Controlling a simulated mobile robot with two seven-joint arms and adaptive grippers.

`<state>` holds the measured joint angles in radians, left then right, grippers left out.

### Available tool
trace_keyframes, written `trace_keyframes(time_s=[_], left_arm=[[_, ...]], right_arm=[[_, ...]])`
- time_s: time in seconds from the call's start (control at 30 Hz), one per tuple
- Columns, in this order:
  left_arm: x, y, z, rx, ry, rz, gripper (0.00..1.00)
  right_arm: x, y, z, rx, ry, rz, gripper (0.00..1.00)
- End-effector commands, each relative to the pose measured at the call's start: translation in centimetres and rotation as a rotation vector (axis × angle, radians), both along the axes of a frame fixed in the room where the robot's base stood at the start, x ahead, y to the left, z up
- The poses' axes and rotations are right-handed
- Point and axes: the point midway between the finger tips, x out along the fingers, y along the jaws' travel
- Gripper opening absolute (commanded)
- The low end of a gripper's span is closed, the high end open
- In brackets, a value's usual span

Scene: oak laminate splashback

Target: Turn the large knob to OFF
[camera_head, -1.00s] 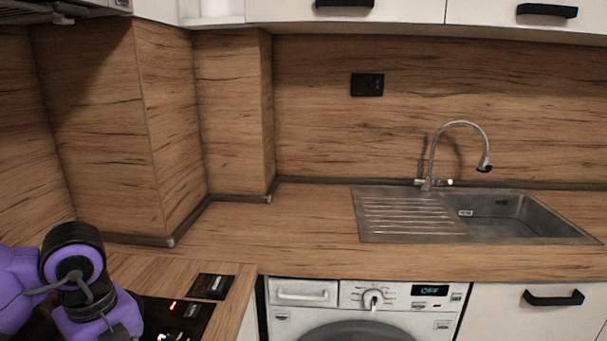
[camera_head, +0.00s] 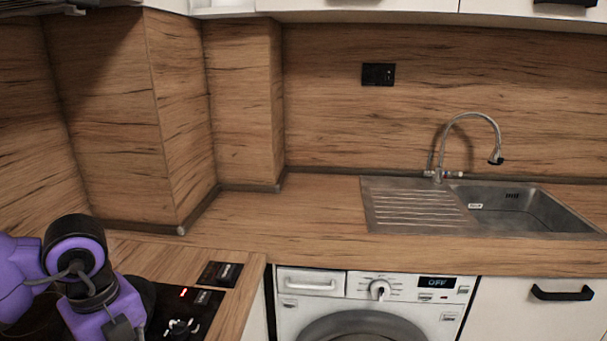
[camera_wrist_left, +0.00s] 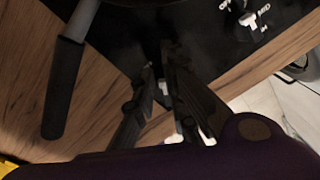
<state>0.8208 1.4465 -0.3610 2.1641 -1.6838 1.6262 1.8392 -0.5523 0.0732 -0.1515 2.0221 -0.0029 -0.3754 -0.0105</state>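A washing machine's round white knob (camera_head: 379,290) shows in the head view under the counter, beside a lit display (camera_head: 436,282) reading OFF. A smaller pale knob (camera_head: 181,328) on the black hob panel shows at the bottom left; a knob (camera_wrist_left: 248,20) with a MID label beside it shows in the left wrist view. I cannot tell which is the large knob. My left gripper (camera_wrist_left: 160,58) is over the hob and counter corner, its dark fingers leaning together and apart from that knob. Whether they touch is unclear. My right gripper is out of view.
The wooden counter (camera_head: 290,230) is clear up to the steel sink (camera_head: 410,206) and tap. A dark-handled utensil or pan handle (camera_wrist_left: 64,85) lies left of my left gripper. A red light glows on the hob panel (camera_head: 206,308). A white drawer with a black handle is right of the washer.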

Motion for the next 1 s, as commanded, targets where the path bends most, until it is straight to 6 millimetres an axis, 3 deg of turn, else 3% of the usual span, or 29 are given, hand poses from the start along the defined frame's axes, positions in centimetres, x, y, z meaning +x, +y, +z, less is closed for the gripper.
trace_keyframes(time_s=[0.03, 0.3, 0.83, 1.0], left_arm=[[-0.79, 0.3, -0.42, 0.01, 0.023, -0.003, 0.0], [-1.22, 0.35, -0.63, 0.01, 0.031, -0.004, 0.0], [-0.87, 1.09, -0.66, 0.01, 0.029, -0.004, 0.0], [-0.7, 1.25, 0.24, 0.013, 0.024, -0.002, 0.0]], right_arm=[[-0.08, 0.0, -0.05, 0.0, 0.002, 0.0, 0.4], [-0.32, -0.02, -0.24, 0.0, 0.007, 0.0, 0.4], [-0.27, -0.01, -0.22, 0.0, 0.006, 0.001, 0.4], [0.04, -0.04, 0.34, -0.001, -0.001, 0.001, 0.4]])
